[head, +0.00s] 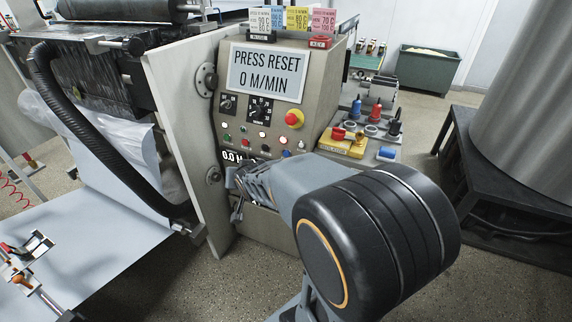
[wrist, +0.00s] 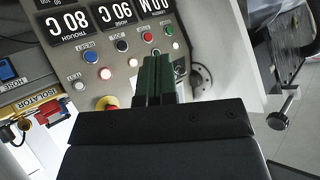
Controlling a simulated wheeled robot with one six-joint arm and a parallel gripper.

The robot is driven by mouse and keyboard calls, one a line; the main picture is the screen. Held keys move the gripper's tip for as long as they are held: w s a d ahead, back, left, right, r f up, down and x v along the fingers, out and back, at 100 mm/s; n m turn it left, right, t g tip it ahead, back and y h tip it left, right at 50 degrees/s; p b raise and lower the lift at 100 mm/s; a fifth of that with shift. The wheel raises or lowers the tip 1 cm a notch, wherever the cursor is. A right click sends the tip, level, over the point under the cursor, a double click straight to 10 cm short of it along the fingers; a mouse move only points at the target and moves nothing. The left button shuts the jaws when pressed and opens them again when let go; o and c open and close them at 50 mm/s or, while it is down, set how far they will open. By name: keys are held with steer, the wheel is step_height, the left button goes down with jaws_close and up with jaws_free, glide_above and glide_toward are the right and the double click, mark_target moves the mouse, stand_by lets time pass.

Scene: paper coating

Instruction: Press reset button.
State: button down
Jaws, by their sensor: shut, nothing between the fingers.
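The control panel (head: 319,93) stands upright with a sign (head: 268,72) reading "PRESS RESET 0 M/MIN". Below it are two rows of small buttons. In the wrist view I see a blue button (wrist: 89,57), a black button (wrist: 122,45), a red button (wrist: 147,37) and pale lit ones. In the head view my gripper (head: 246,183) is partly hidden by my arm.
A red emergency knob (head: 294,118) on yellow sits right of the dials. A yellow isolator box (head: 344,141) and several coloured connectors stand right of the panel. A metal side plate (head: 178,110) and black hose (head: 90,135) are on the left.

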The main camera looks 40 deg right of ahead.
steer(key=w+d+f+m+t+h+b, duration=0.2)
steer(key=w+d+f+m+t+b, duration=0.1)
steer(key=d+f, duration=0.3)
steer(key=w+d+f+m+t+h+b, duration=0.2)
steer(key=w+d+f+m+t+b, duration=0.1)
steer(key=d+f+m+t+b, duration=0.2)
steer(key=d+m+t, duration=0.1)
steer(key=d, duration=0.1)
steer(key=shift+d+f, duration=0.4)
steer(key=w+d, duration=0.4)
steer(key=d, duration=0.3)
steer(key=shift+d, duration=0.35)
steer(key=shift+w+d+b, duration=0.15)
steer(key=shift+b, duration=0.2)
stand_by(1.3)
steer(key=shift+w+d, duration=0.1)
steer(key=shift+d, duration=0.15)
